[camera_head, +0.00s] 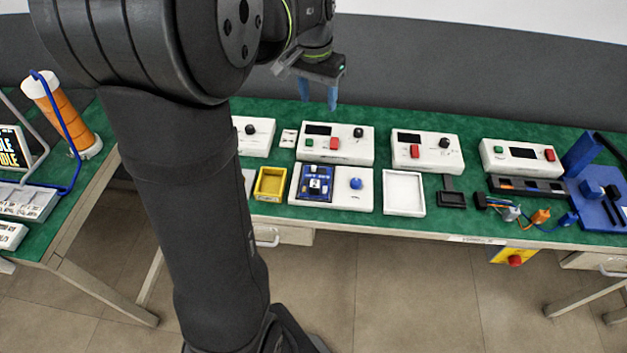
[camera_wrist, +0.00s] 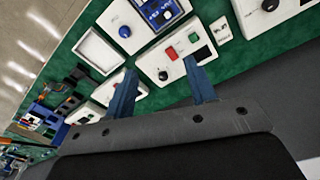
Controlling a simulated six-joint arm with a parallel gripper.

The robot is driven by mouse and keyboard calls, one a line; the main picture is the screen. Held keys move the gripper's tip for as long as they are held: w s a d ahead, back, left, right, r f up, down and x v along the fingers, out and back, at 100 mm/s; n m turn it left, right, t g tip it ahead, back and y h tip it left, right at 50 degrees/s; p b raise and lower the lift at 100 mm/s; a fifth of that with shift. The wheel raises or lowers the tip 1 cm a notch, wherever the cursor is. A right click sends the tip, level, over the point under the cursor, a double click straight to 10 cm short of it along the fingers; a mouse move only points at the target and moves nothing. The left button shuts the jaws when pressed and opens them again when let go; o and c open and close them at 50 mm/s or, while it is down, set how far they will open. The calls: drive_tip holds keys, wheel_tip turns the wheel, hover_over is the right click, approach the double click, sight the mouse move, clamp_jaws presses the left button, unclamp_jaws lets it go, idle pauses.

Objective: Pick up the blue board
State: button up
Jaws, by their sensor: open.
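The blue board (camera_head: 317,187) is a blue rectangular circuit board with dark and white parts. It lies in the left part of a white box that has a blue knob (camera_head: 356,184) at its right. In the wrist view the board (camera_wrist: 160,12) shows at the top edge, partly cut off. My gripper (camera_head: 332,97) is open and empty, above the back of the green bench, higher and farther back than the board. Its two blue fingers (camera_wrist: 163,92) stand apart in the wrist view, with a control box between and beyond them.
A yellow tray (camera_head: 271,184) stands left of the board's box and an empty white tray (camera_head: 404,193) right of it. Behind is a row of white control boxes (camera_head: 335,143). Cables (camera_head: 521,216) and a blue fixture (camera_head: 597,200) lie at the right. A grey wall is behind.

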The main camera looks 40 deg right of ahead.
wheel_tip(320, 180, down, 6)
drive_tip(key=s+a+n, duration=0.3)
drive_tip(key=n, duration=0.1)
hover_over(315, 180)
drive_tip(key=shift+n+y, duration=0.3)
drive_tip(key=shift+y, duration=0.1)
drive_tip(key=f, duration=1.2)
drive_tip(key=shift+w+d+f, duration=0.15)
drive_tip(key=shift+w+d, duration=0.05)
drive_tip(key=shift+d, duration=0.05)
drive_tip(key=shift+s+a+f, duration=0.1)
drive_tip(key=shift+a+f, duration=0.05)
drive_tip(key=shift+f, duration=1.2)
drive_tip(key=shift+s+a+f, duration=0.1)
drive_tip(key=shift+f, duration=1.25)
drive_tip(key=c, duration=1.1)
drive_tip(key=shift+r, duration=0.1)
